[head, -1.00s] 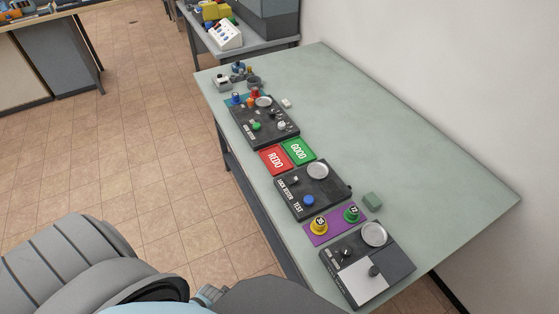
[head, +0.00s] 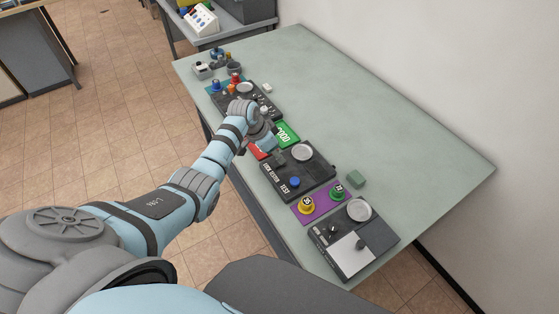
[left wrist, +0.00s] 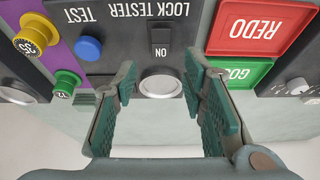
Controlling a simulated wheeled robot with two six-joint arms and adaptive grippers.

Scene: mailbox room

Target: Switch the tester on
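The black lock tester (head: 315,181) lies on the table, with a blue TEST button (head: 294,182) and a round pale disc (head: 302,152). In the left wrist view the tester (left wrist: 122,50) appears upside down. It shows the dark rocker switch (left wrist: 161,33) beside a small ON mark, the blue button (left wrist: 88,48) and the disc (left wrist: 160,83). I cannot tell the switch's position. My left gripper (left wrist: 162,78) is open and empty, its teal fingers spread over the tester with the switch between and beyond the tips. In the head view my left gripper (head: 272,149) hides the switch. My right gripper is not in view.
The red REDO tray (left wrist: 262,27) and green GOOD tray (head: 286,134) adjoin the tester. A purple mat (head: 319,206) with yellow and green weights lies on its other side. The table's wall side (head: 400,140) is clear.

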